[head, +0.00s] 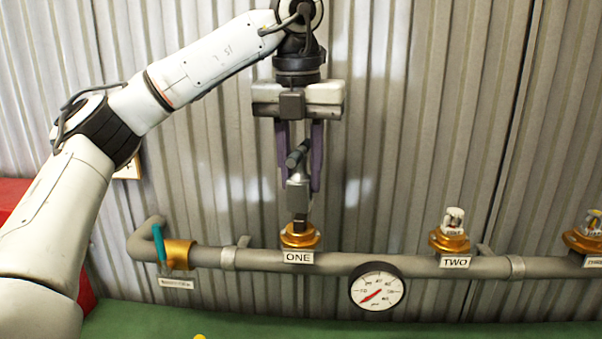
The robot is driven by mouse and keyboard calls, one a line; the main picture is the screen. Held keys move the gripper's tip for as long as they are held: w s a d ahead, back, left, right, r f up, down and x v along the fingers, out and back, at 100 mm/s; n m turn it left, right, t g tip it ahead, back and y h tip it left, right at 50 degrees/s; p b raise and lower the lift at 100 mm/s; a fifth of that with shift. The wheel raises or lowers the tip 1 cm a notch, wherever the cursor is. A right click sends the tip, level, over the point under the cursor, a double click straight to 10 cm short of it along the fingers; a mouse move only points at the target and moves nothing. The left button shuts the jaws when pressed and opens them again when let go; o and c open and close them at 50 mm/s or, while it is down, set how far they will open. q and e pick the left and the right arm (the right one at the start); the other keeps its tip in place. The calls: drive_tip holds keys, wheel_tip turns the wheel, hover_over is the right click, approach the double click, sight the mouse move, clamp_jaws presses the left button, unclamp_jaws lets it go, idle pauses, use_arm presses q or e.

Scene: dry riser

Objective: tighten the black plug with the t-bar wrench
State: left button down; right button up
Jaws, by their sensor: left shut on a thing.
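My left gripper (301,182) points straight down above the outlet labelled ONE, with its purple fingers shut on the t-bar wrench (299,196). The wrench is upright, with its dark crossbar slanting between the fingers and its grey body below. Its dark lower end reaches down to the brass fitting (300,236) of outlet ONE. I cannot make out the black plug apart from the wrench's dark lower end. Whether the wrench is seated on a plug there cannot be told. My right gripper is not in view.
A grey pipe (410,266) runs across a corrugated wall. Brass outlet TWO (450,241) and another at the right edge (585,240) hold pale fittings. A gauge (377,291) hangs below the pipe. A teal lever (159,243) sits at left. Green surface (250,325) lies below.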

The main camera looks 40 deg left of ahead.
sight(301, 146)
use_arm(q)
drive_tip(key=shift+r+p, duration=0.4)
drive_tip(key=shift+r, duration=2.55)
drive_tip(key=shift+s+f, duration=0.1)
